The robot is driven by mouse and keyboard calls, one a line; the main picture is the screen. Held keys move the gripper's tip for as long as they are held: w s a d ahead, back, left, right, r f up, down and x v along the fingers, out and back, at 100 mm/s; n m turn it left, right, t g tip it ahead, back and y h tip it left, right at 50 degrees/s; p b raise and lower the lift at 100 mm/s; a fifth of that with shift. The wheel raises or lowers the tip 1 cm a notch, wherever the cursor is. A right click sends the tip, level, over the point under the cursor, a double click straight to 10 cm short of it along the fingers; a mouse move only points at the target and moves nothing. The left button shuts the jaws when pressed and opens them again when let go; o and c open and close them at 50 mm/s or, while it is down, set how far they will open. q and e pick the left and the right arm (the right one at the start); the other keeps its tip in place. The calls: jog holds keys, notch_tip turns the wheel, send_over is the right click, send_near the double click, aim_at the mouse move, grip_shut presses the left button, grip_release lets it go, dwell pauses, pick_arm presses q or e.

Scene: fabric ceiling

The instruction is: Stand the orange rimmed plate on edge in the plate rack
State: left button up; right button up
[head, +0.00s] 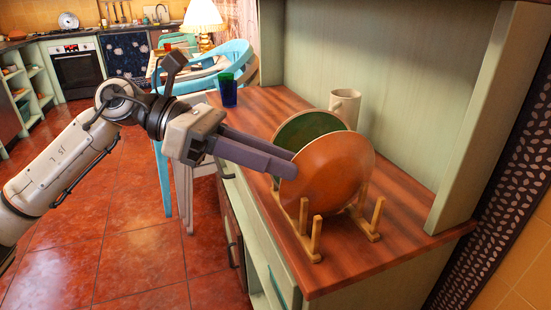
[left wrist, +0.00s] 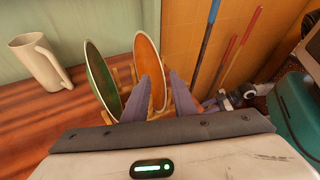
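The orange rimmed plate (head: 335,172) stands on edge, slightly tilted, in the wooden plate rack (head: 303,218) on the counter. A green plate (head: 297,126) stands on edge behind it in the same rack. My left gripper (head: 292,165) is at the orange plate's near rim. In the left wrist view its two fingers (left wrist: 162,76) are spread, with part of the orange plate (left wrist: 147,58) showing between them. I see no firm grip on it. The green plate (left wrist: 98,77) is left of the fingers there. The rack's base is partly hidden by the plates. My right gripper is not in view.
A green upright panel (head: 485,115) bounds the counter on the right. The counter between cup and rack is mostly clear.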

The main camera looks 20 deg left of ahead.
pick_arm(q)
jog(key=shift+f, duration=0.1)
jog(key=b+v, duration=0.1)
jog(key=v, duration=0.9)
dwell(0.4)
jog(key=shift+s, duration=0.1)
